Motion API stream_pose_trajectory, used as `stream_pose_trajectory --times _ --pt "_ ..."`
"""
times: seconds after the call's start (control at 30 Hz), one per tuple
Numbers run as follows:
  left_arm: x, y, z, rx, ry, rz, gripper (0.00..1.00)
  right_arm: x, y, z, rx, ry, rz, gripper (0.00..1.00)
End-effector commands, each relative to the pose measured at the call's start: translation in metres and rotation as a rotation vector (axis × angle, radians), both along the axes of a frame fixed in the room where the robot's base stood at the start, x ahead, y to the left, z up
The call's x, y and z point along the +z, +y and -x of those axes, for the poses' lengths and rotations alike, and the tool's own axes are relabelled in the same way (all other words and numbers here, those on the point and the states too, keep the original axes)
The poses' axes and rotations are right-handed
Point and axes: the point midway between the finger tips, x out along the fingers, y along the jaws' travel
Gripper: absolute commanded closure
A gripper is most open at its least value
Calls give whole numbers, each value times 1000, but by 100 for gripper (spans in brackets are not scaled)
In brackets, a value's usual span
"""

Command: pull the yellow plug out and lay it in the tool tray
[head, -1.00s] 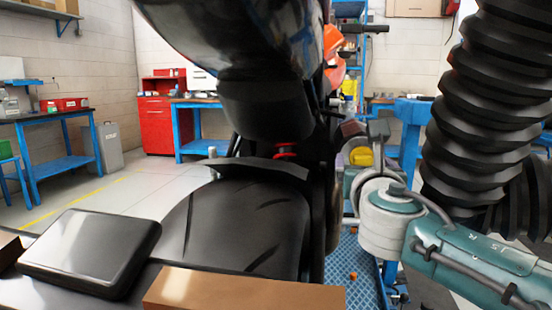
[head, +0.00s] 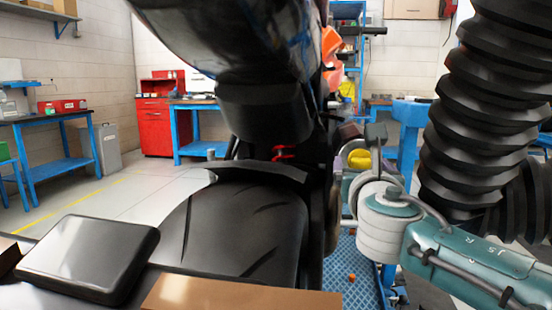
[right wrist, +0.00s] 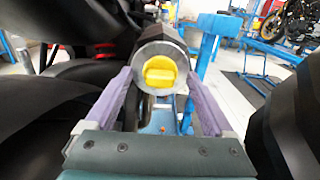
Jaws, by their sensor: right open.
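The yellow plug (head: 360,159) sits in the round end of a grey cylinder on the motorcycle's right side. In the right wrist view the plug (right wrist: 159,72) shows face-on, with a raised grip bar across it. My right gripper (right wrist: 160,84) is open, with one purple finger on each side of the cylinder's end. I cannot tell whether the fingers touch it. In the head view this gripper (head: 363,143) is by the plug and partly covers it. My left gripper is not in view. I cannot make out a tool tray in either view.
A black flat case (head: 90,255) and a brown box (head: 235,295) are in front. Blue workbenches stand behind.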

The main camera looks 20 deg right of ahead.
Motion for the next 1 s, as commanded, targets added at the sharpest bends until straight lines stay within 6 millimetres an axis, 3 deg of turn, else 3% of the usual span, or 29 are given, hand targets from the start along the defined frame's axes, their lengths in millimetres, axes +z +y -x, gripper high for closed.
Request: stream_pose_trajectory --times 0.33,1.0 --pt "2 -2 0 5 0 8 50 0 0 0 0 0 0 14" --pt "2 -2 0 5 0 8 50 0 0 0 0 0 0 89"
